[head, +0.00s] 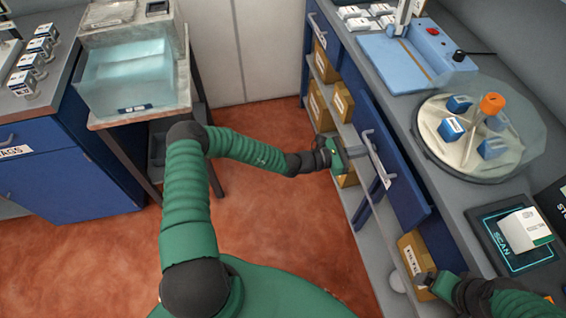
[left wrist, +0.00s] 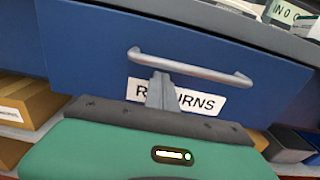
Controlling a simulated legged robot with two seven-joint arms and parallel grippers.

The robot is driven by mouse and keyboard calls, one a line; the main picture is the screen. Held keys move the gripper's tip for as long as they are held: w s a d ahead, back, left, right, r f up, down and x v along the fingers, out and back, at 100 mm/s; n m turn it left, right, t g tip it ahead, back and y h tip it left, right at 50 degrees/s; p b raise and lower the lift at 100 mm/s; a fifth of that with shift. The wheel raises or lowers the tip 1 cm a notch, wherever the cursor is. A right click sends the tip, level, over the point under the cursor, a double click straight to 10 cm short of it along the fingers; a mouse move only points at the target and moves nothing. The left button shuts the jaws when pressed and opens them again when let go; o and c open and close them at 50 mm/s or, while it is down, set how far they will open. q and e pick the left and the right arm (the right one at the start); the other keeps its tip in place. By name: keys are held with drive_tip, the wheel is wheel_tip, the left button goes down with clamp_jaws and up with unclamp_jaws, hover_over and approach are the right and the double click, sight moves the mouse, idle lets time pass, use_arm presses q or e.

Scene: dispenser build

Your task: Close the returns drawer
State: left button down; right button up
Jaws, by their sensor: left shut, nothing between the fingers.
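The returns drawer (head: 402,180) has a blue front under the right-hand counter, with a pale bar handle (head: 378,160). In the left wrist view the drawer front (left wrist: 85,45) fills most of the picture, with its handle (left wrist: 190,68) and a partly covered RETURNS label (left wrist: 205,102). I cannot tell how far the drawer stands out. My left gripper (head: 345,160) is shut and empty in front of the drawer; its fingers (left wrist: 162,90) overlap the label just below the handle. Contact is unclear. My right gripper (head: 428,284) is low at the right, its jaws unclear.
The counter (head: 400,108) carries a blue device (head: 400,55), a round turntable (head: 450,155) and a scan pad (head: 500,262). Cardboard boxes (head: 343,102) sit on open shelves below. A stand with a clear bin (head: 130,85) is at left. The red floor between is clear.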

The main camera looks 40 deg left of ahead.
sight(378, 146)
use_arm(q)
drive_tip(key=x, duration=0.3)
drive_tip(key=shift+d, duration=0.45)
drive_tip(key=shift+r, duration=0.15)
drive_tip(key=shift+w+a, duration=0.2)
drive_tip(key=shift+a, duration=0.1)
drive_tip(key=shift+r, duration=0.15)
use_arm(e)
drive_tip(key=shift+s+r, duration=0.3)
drive_tip(key=shift+r, duration=0.1)
use_arm(q)
drive_tip(key=shift+d+r, duration=0.1)
